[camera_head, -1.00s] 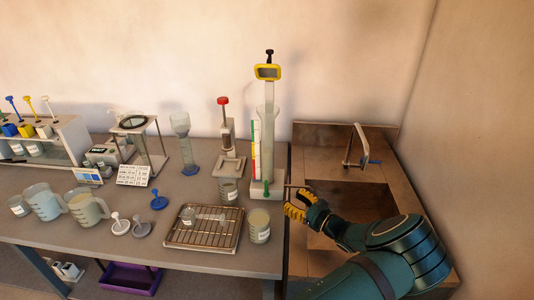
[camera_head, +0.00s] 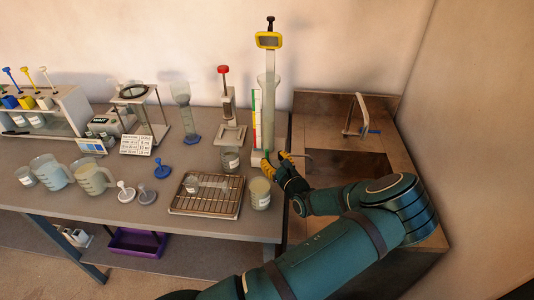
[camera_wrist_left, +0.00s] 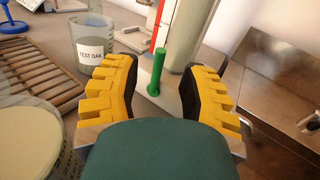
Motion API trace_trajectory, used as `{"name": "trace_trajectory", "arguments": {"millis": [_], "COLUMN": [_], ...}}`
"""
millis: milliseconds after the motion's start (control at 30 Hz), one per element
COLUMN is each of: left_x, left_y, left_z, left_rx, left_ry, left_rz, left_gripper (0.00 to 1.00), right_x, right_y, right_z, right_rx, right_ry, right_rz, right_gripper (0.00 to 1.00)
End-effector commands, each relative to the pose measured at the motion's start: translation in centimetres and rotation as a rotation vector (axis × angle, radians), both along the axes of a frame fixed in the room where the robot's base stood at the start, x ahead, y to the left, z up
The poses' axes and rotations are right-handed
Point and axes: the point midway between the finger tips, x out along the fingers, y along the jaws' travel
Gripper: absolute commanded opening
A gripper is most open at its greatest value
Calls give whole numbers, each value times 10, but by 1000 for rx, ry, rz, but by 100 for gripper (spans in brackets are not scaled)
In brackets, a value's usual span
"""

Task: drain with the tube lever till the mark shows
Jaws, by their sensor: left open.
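A tall clear tube (camera_head: 269,105) stands upright on a pale base at the table's right end, with a yellow-framed viewer (camera_head: 269,40) at its top. A green, yellow and red scale strip (camera_head: 256,120) stands beside it. The green tube lever (camera_wrist_left: 156,72) rises upright from the base in the left wrist view. My left gripper (camera_head: 277,160) is open at the foot of the tube, its yellow fingers on either side of the lever, with visible gaps in the wrist view. The liquid level and any mark are too small to tell. My right gripper is not in view.
A labelled beaker (camera_wrist_left: 90,45) stands left of the lever, and a cup of cream liquid (camera_head: 260,194) sits in front. A wire rack tray (camera_head: 207,207) lies left of that. A sink (camera_head: 345,165) with a tap is on the right.

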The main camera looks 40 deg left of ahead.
Motion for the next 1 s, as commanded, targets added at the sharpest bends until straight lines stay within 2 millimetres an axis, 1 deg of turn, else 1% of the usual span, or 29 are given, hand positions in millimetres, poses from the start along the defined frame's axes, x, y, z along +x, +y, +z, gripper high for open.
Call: {"name": "trace_trajectory", "arguments": {"millis": [33,100,300,433,700,733,767,800,833,867,1000], "left_x": [4,9,18,20,21,21,21,21,21,21,21], "left_y": [10,20,39,44,45,45,45,44,44,44,44], "left_z": [-1,-1,0,0,1,1,1,1,1,1,1], "left_rx": [1,0,0,0,0,0,0,0,0,0,0], "left_ry": [-3,-1,-1,-1,-1,-1,-1,-1,-1,-1,-1], "left_rz": [2,1,1,0,0,0,0,0,0,0,0], "left_gripper": [42,42,42,42,42,38,28,14,3,0,0], "right_x": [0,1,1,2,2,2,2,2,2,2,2], "right_y": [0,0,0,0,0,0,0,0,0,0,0], "right_z": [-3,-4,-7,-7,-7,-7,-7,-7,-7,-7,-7], "right_rx": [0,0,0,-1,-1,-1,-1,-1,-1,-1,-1], "right_ry": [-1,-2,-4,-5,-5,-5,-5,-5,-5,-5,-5], "right_rz": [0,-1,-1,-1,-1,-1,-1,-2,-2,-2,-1], "right_gripper": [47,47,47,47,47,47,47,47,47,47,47]}}
